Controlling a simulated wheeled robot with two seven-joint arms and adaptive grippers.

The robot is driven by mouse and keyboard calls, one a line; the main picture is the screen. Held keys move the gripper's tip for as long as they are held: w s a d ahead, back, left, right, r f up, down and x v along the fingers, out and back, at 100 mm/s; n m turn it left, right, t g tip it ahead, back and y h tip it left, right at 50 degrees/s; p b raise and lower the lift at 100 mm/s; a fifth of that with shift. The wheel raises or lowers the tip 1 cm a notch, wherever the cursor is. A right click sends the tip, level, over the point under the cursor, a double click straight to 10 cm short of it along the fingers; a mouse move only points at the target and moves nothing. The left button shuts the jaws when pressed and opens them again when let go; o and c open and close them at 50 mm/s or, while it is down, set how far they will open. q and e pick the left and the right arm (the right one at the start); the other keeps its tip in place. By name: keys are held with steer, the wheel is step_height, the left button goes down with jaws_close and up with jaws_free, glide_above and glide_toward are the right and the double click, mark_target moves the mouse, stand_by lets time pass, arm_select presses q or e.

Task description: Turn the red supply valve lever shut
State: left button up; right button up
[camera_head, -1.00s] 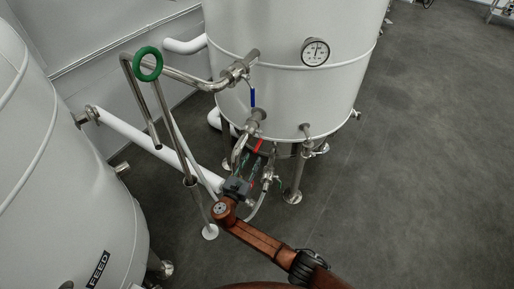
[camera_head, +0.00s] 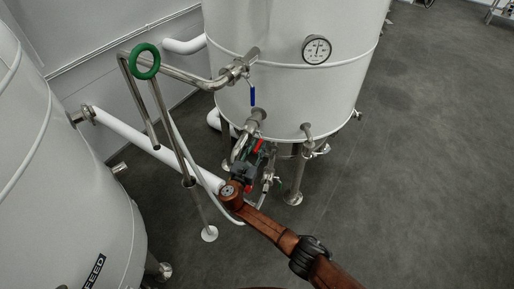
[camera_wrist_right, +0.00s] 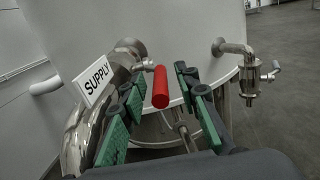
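The red supply valve lever (camera_head: 258,146) is low on the front of the far tank, just above my right gripper (camera_head: 253,160). In the right wrist view the red lever (camera_wrist_right: 160,86) points toward the camera from a pipe fitting beside the SUPPLY label (camera_wrist_right: 97,79). My right gripper (camera_wrist_right: 161,98) is open, with one green-padded finger on each side of the lever. Gaps show between the lever and both pads, so it is not clamped. My left gripper is not in view.
A blue-handled valve (camera_head: 253,96) is above the red lever. A steel outlet valve (camera_wrist_right: 250,85) is to the right in the wrist view. A green handwheel (camera_head: 146,61) and pipes stand left. The FEED tank (camera_head: 70,190) is at left; open floor (camera_head: 420,170) lies right.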

jaws_close()
stand_by(0.4)
steer(key=shift+f, duration=0.2)
arm_select(q)
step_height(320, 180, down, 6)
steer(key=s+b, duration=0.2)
steer(key=b, duration=0.4)
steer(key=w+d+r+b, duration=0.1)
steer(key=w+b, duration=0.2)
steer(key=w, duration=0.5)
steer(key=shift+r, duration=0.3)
arm_select(e)
steer(key=f+t+h, duration=0.1)
steer(key=t, duration=0.1)
steer(key=f+t+h, duration=0.1)
steer(key=shift+w+d+f+t, duration=0.1)
steer(key=shift+w+f+t, duration=0.2)
steer(key=shift+f+t, duration=0.1)
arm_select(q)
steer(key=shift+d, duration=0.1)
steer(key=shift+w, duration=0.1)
arm_select(e)
steer(key=shift+o, duration=0.3)
jaws_free()
